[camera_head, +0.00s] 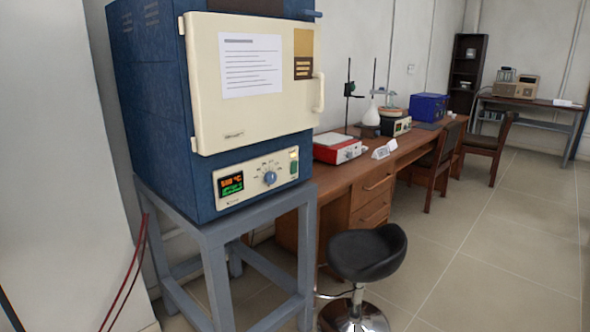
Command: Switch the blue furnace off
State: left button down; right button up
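The blue furnace (150,110) stands on a grey-blue metal stand at the left. Its cream door (245,125) is shut and has a white paper sheet, a label and a handle at its right edge. Below the door is a control panel (258,178). The switch's position is too small to tell. Neither of my grippers is in view.
A black stool (367,254) stands just right of the furnace stand (215,240). A wooden desk (340,178) with lab devices runs behind it along the wall. Red cables hang at the left. The tiled floor at the right is clear.

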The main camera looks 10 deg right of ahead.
aim_at(294, 164)
jog(key=i+j, duration=0.15)
jog(key=i, duration=0.3)
jog(key=i+j, duration=0.1)
jog(key=i, duration=0.35)
jog(key=i+j, duration=0.15)
jog(key=i, duration=0.35)
jog(key=i+j+z, duration=0.1)
jog(key=i, duration=0.35)
